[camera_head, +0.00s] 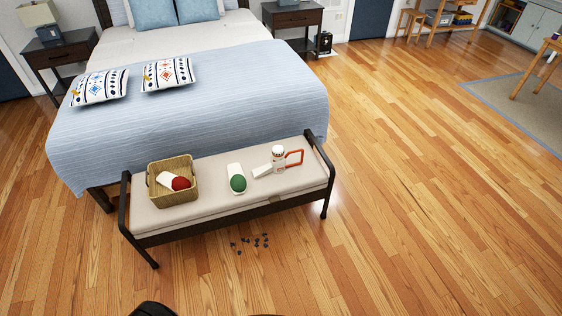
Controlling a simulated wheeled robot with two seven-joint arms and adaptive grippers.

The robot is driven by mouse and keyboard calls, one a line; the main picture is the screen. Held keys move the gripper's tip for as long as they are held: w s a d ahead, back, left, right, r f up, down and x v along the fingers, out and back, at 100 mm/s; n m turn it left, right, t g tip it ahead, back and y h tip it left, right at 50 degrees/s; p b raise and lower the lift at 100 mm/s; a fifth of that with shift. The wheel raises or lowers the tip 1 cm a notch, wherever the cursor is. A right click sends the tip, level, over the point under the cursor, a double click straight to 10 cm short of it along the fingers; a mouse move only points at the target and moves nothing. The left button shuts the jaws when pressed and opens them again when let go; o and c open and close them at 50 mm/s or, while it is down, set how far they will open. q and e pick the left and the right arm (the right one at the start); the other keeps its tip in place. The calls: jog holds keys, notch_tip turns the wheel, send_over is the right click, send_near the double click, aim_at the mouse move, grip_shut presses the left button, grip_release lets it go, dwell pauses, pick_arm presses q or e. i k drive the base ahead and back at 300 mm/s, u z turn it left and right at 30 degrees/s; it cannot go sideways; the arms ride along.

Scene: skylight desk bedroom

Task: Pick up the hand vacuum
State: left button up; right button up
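What looks like the hand vacuum (279,158) is on the right part of the cushioned bench (212,203) at the foot of the bed. It has a white upright body, a white piece reaching out to the left and an orange loop handle on the right. Neither of my grippers can be made out in the head view. Only dark shapes, apparently parts of me, show at the bottom edge.
A white item with a green end (237,179) lies mid-bench. A wicker basket (160,195) on the left holds a similar red-ended item (178,182). Several small dark bits (256,242) lie on the floor before the bench. The wood floor at right is clear.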

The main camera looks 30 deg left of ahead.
aim_at(276, 167)
jog(key=z, duration=0.05)
jog(key=i, duration=2.8)
jog(key=u, duration=2.7)
